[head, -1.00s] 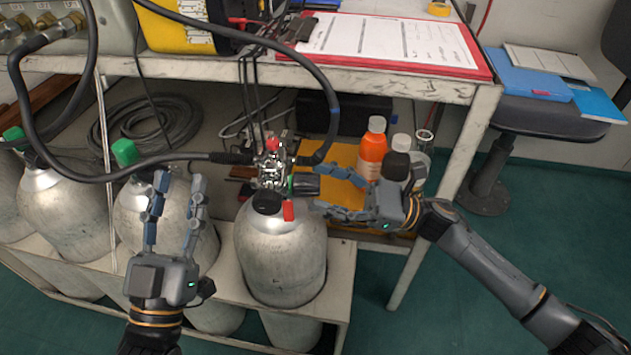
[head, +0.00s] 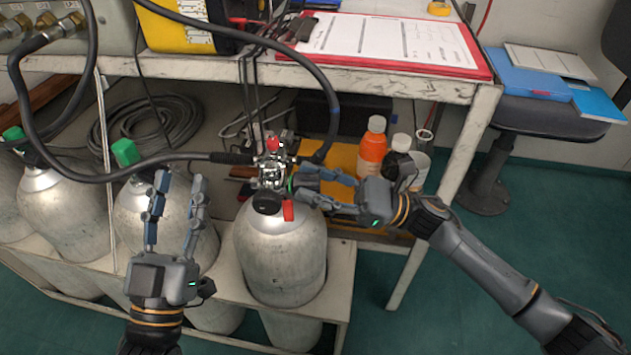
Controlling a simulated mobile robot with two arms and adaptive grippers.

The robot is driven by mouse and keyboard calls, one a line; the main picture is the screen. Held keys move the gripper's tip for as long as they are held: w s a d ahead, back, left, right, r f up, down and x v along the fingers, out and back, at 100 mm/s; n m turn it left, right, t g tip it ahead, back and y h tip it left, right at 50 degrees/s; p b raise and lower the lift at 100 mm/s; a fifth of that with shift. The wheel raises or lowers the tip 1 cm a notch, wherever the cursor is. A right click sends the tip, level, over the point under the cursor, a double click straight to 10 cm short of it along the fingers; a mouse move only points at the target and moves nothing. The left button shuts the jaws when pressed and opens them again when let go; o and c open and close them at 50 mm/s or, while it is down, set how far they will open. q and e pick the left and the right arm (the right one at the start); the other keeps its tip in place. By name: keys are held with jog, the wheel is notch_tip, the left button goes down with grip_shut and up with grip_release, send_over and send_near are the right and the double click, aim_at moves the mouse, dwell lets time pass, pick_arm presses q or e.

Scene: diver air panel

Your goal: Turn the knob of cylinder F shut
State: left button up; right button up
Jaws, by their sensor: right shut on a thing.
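The nearest grey cylinder (head: 280,262), at the right end of the row, carries a metal valve (head: 272,170) with a red top, a black round part at its neck and a red tag (head: 288,211). My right gripper (head: 305,184) comes in from the right and is shut on the black knob at the right side of this valve. The fingers hide most of the knob; a bit of green shows at its base. My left gripper (head: 178,184) is open and empty, pointing up in front of the neighbouring cylinder with a green cap (head: 125,152).
Black hoses (head: 335,90) arch over the valve and run left. Above is a bench with a red clipboard (head: 470,70). Behind my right gripper stand an orange bottle (head: 372,155) and other bottles on the lower shelf. A chair (head: 530,118) is at the right.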

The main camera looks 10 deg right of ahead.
jog(key=m+t+p, duration=0.1)
jog(key=m+t, duration=0.1)
jog(key=m, duration=0.1)
jog(key=shift+r+m+p, duration=0.1)
jog(key=shift+m+p, duration=0.25)
jog(key=shift+m, duration=0.05)
pick_arm(q)
notch_tip(320, 180, down, 12)
jog(key=w+a+g+y+p, duration=0.1)
jog(key=a+g+y+p, duration=0.15)
jog(key=g, duration=0.55)
pick_arm(e)
jog(key=m+t+h+b, duration=0.1)
jog(key=m, duration=0.1)
jog(key=shift+m, duration=0.4)
jog(key=m+t+h+p, duration=0.1)
jog(key=m+p, duration=0.1)
jog(key=m, duration=0.1)
jog(key=shift+t, duration=0.4)
pick_arm(q)
jog(key=s+a+f+g+y, duration=0.2)
jog(key=s+f+g, duration=0.4)
jog(key=f, duration=0.3)
jog(key=shift+s+f+n+g, duration=0.25)
jog(key=shift+s+n+g, duration=0.05)
jog(key=shift+s+n, duration=0.1)
jog(key=shift+w, duration=0.1)
pick_arm(e)
jog(key=o, duration=1.2)
jog(key=shift+c, duration=0.2)
